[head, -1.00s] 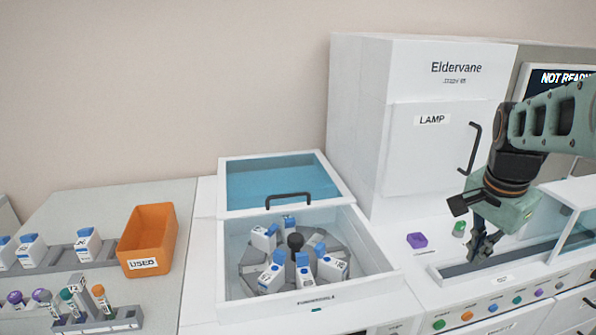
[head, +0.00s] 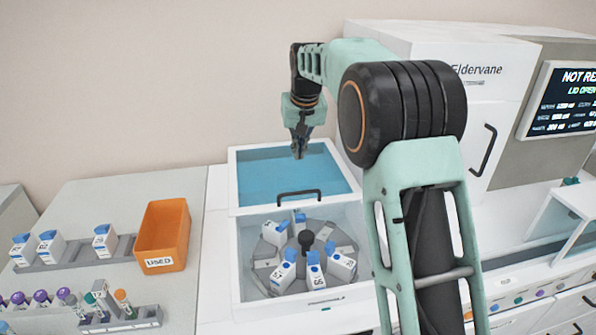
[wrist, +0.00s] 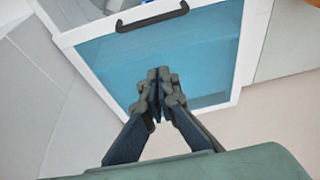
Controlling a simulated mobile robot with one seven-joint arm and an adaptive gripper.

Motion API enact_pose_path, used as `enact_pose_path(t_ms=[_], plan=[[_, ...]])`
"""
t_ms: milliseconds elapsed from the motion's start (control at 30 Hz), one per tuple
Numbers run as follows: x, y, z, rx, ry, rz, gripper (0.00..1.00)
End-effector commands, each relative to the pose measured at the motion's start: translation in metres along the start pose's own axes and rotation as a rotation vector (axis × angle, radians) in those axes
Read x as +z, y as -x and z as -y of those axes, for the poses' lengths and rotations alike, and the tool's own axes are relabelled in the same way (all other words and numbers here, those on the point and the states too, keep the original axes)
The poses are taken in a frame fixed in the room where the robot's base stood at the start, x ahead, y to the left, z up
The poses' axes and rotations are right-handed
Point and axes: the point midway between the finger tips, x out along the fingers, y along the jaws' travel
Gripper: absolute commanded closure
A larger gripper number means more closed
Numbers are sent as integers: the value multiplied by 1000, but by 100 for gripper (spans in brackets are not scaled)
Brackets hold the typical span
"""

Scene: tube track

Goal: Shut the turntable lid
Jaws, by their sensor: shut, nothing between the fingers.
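The turntable lid (head: 265,180) is a blue see-through pane in a white frame with a dark handle (head: 300,195) along its front edge. There the grey turntable (head: 262,272) shows, with a dark centre knob and several white bottles with blue caps. My gripper (head: 299,152) is shut and empty, pointing down over the back part of the lid. In the wrist view the closed fingertips (wrist: 158,75) appear over the blue pane, with the handle (wrist: 152,16) beyond them. I cannot tell whether they touch the pane.
An orange bin (head: 163,228) labelled USED stands left of the turntable, by racks of bottles and capped tubes. The white machine (head: 490,75) stands at the back right. Its screen (head: 562,98) reads NOT REA... and LID OPEN. My arm hides the area right of the turntable.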

Motion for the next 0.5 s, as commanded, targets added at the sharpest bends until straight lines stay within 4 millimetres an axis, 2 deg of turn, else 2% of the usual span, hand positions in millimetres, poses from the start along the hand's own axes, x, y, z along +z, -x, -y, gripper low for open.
enact_pose_path(t_ms=[167,500], plan=[[0,-18,2,-3,5,3,100],[0,-89,2,-2,4,4,100]])
